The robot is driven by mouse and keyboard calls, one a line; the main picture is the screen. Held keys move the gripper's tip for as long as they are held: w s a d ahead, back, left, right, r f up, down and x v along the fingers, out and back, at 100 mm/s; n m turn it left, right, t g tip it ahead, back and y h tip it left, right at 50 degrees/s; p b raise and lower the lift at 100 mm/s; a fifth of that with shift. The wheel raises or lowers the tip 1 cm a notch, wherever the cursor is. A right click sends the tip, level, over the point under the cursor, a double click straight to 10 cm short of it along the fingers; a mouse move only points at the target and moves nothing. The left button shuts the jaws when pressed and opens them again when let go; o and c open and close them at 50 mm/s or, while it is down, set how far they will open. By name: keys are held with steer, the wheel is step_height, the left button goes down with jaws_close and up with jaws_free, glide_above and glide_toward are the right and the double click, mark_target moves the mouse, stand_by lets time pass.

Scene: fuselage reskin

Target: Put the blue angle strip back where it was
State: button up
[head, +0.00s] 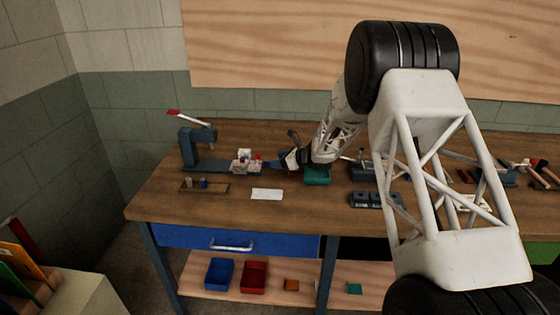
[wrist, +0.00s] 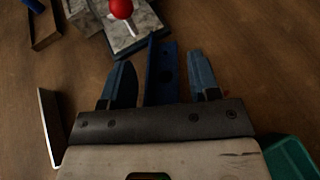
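A dark blue strip (wrist: 160,72) with a hole in it, which looks like the blue angle strip, lies between the fingers of my gripper (wrist: 160,62) in the wrist view. The fingers stand apart, with a gap on each side of the strip. Its far end reaches a grey metal fixture (wrist: 130,36) with a red ball knob (wrist: 121,8); I cannot tell whether they touch. Its near end is hidden by my gripper body. In the head view my gripper (head: 284,161) is low over the bench, right of the small fixture (head: 243,163); the strip is hard to make out there.
A press with a red-tipped lever (head: 190,145) stands at the left. A small wooden tray (head: 215,189) and a white card (head: 267,194) lie in front. Dark blocks (head: 372,199) stand further right.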

stand_by(0.3)
steer(key=shift+r, duration=0.5)
steer(key=shift+d+r, duration=0.1)
steer(key=shift+r, duration=0.1)
steer(key=v, duration=1.1)
steer(key=shift+s+d, duration=0.25)
steer(key=shift+d, duration=0.05)
steer(key=shift+r, duration=0.1)
